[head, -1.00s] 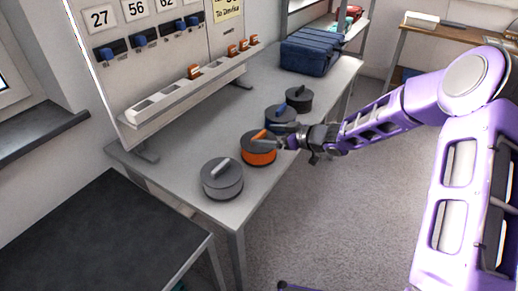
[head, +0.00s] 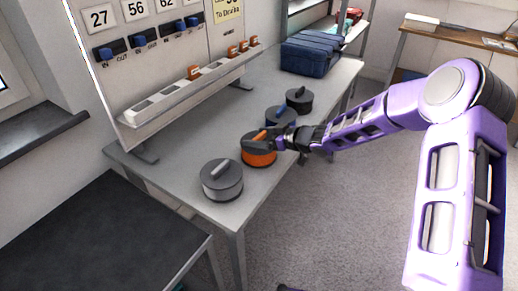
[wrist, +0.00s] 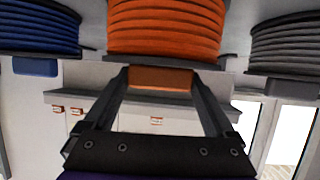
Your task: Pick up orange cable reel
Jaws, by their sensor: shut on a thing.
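The orange cable reel (head: 259,158) stands on the grey table between a grey reel and a blue-handled reel. It has a dark top and an orange handle. My gripper (head: 268,140) reaches it from the right, over its top. In the wrist view, the reel's ribbed orange side (wrist: 165,28) fills the top middle. The two fingers of my gripper (wrist: 160,76) are shut on its orange handle (wrist: 161,79), one finger on each side. The reel appears to rest on the table.
A grey reel (head: 221,180) stands in front, close by. A blue-handled reel (head: 280,117) and a black reel (head: 299,100) stand behind. A panel with a slotted rail (head: 185,98) runs along the table's left side. A blue case (head: 309,52) sits at the far end.

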